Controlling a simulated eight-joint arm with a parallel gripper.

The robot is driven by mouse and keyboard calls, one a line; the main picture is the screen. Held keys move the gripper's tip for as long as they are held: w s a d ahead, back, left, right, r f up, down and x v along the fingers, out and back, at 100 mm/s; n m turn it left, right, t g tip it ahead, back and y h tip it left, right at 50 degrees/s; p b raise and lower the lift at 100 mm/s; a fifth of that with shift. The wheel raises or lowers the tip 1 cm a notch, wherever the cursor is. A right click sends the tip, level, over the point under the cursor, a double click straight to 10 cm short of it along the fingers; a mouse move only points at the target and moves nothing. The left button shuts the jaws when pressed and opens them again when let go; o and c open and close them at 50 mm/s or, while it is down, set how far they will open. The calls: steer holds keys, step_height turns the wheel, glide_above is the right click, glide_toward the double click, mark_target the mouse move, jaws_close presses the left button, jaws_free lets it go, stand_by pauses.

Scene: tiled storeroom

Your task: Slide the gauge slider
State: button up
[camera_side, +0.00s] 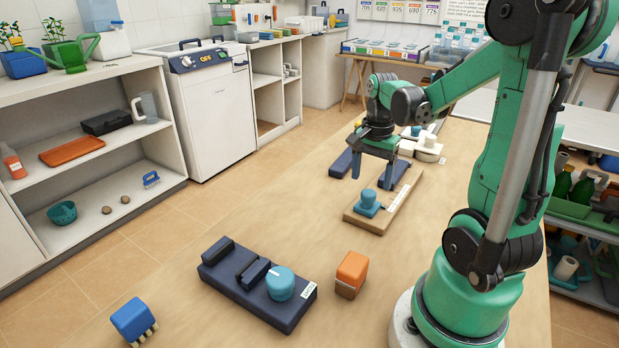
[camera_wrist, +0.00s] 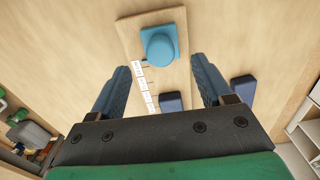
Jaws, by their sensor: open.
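The gauge is a wooden board (camera_side: 354,217) with a row of white labels along one side. Its blue slider (camera_side: 368,200), with a round knob on a square base, sits toward the board's near end in the side view. In the wrist view the slider (camera_wrist: 159,47) is near the top, with the labels (camera_wrist: 145,87) below it. My gripper (camera_side: 372,176) is open, fingers pointing down, above and behind the slider in the side view. In the wrist view my gripper (camera_wrist: 161,68) has its fingertips either side of the board, apart from the slider.
A dark blue base with a round blue knob (camera_side: 280,283) lies nearer, beside an orange block (camera_side: 351,272) and a blue block (camera_side: 133,319). Dark blue pieces (camera_side: 341,163) and white items (camera_side: 429,147) lie near my gripper.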

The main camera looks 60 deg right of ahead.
mark_target(369, 192)
steer(key=shift+f, duration=2.45)
jaws_close()
